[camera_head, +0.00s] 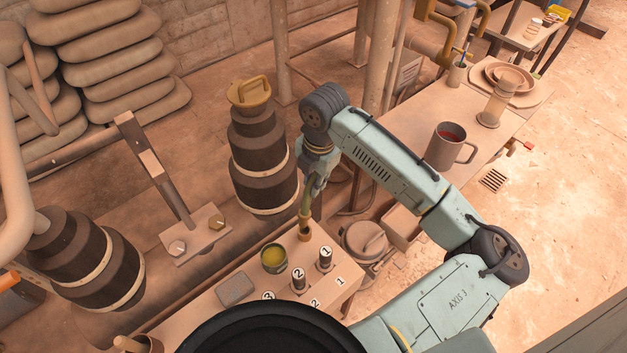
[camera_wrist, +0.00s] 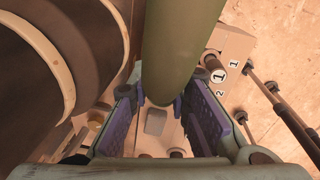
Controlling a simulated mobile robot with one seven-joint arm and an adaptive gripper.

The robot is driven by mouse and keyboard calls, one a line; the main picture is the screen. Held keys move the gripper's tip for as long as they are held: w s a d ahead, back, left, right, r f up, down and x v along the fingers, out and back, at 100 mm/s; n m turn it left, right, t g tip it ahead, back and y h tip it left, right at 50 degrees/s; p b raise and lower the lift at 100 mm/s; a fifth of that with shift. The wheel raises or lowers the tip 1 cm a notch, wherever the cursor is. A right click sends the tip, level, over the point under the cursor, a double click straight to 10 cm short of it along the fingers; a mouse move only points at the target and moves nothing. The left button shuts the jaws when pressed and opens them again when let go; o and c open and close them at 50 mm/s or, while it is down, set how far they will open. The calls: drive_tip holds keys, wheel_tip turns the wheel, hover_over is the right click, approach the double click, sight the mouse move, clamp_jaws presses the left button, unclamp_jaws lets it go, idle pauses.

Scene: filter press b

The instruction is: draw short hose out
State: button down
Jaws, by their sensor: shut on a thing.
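The short hose appears as an olive tube (camera_head: 306,209), held upright in my gripper (camera_head: 312,188) over the back corner of the pale bench block (camera_head: 340,270). A dark, ringed end shows below it at the block's top. I cannot tell whether that end is still seated in the block or just above it. In the wrist view the olive tube (camera_wrist: 180,45) comes down between the purple pads of my gripper (camera_wrist: 165,115). The pads are shut on it, and its far end is partly hidden. A dark plug marked 1 (camera_head: 325,258) and one marked 2 (camera_head: 299,279) stand nearby on the block.
A tin with yellow-green contents (camera_head: 273,259) and a grey pad (camera_head: 236,289) sit on the block. A dark stepped stack (camera_head: 262,165) stands close behind my gripper. A mug (camera_head: 448,147) and a glass jar (camera_head: 496,105) stand on the side table.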

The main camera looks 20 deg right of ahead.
drive_tip(key=shift+r+p, duration=0.55)
drive_tip(key=shift+r, duration=0.25)
